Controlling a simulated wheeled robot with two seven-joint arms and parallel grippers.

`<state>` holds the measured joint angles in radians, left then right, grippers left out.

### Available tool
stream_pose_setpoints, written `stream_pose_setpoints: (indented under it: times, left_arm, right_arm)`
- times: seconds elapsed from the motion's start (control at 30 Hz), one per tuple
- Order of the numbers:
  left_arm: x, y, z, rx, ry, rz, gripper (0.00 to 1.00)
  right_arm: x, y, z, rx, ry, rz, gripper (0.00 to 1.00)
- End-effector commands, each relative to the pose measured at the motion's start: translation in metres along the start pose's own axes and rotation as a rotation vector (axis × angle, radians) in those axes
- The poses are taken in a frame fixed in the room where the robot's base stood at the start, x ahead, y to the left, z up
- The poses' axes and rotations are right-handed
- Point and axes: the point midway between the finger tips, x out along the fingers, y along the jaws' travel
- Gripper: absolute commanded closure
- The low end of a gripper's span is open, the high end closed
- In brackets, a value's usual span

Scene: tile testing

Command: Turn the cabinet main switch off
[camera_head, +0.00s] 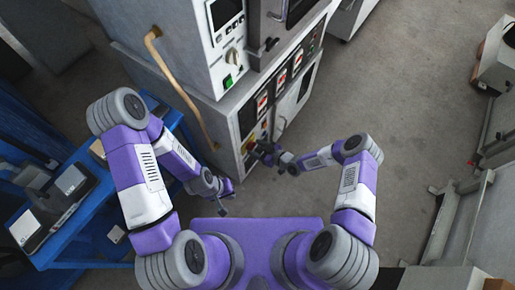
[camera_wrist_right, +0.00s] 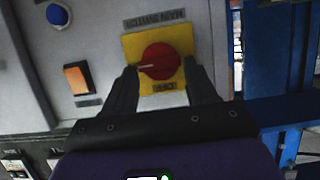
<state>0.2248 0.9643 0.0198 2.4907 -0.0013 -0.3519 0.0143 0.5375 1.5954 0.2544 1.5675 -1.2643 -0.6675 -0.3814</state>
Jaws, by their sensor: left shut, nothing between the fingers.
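The main switch (camera_wrist_right: 160,62) is a round red knob on a yellow plate (camera_wrist_right: 131,48), on the light grey cabinet front. A pale mark on the knob points left in the right wrist view. My right gripper (camera_wrist_right: 162,68) has one finger on each side of the knob, with the tips close to its edges. I cannot tell whether they press on it. In the head view my right gripper (camera_head: 259,152) is at the lower front of the cabinet (camera_head: 226,118) and partly hides the switch. My left gripper (camera_head: 229,201) is shut and empty, below and left of it, away from the cabinet.
An orange rocker switch (camera_wrist_right: 76,78) and a blue button (camera_wrist_right: 57,14) sit left of the knob. A long tan handle (camera_head: 180,88) runs along the cabinet's side. A blue workbench (camera_head: 95,205) stands at the left. The floor (camera_head: 390,105) to the right is clear.

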Motion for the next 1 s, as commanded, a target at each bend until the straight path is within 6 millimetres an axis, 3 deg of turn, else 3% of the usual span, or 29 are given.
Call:
stream_pose_setpoints:
  times: [0.03, 0.2, 0.23, 0.57, 1.0]
  left_arm:
    - [0.0, 0.0, 0.0, 0.0, 0.0, 0.0, 1.0]
    - [0.0, 0.0, 0.0, 0.0, 0.0, 0.0, 1.0]
    - [0.0, 0.0, 0.0, 0.0, 0.0, 0.0, 1.0]
    - [-0.005, 0.002, 0.0, 0.0, 0.0, 0.0, 1.0]
    - [-0.024, 0.009, 0.001, 0.0, 0.0, 0.0, 1.0]
  right_arm:
    - [0.0, 0.0, 0.0, 0.0, 0.0, 0.0, 0.51]
    - [0.0, 0.0, 0.0, 0.0, 0.0, 0.0, 0.78]
    - [0.0, 0.0, 0.0, 0.0, 0.0, 0.0, 0.78]
    - [0.0, -0.002, -0.001, -0.053, -0.001, 0.021, 0.78]
    - [0.0, -0.008, 0.0, -0.372, -0.001, 0.152, 0.78]
